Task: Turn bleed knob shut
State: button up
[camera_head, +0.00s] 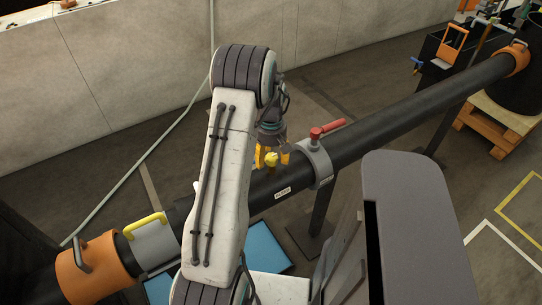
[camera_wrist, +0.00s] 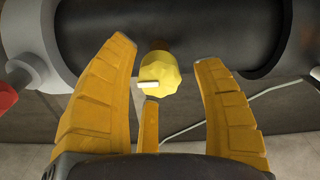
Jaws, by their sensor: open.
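The bleed knob (camera_wrist: 160,73) is yellow and lobed, on a short brass-coloured stem on the side of the black pipe (camera_wrist: 190,25). A white pointer mark on it points left in the wrist view. My gripper (camera_wrist: 165,53) has yellow fingers spread open, one on each side of the knob in the picture, with a visible gap on both sides. A third finger shows below the knob. In the head view my gripper (camera_head: 265,155) is partly hidden behind my arm.
A red-handled valve (camera_head: 325,131) sits on a grey collar (camera_head: 318,165) right of the knob. A yellow handle (camera_head: 145,224) and an orange collar (camera_head: 90,270) are at lower left. A pallet (camera_head: 490,122) stands at far right.

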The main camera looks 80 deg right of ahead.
jog(key=c, duration=1.2)
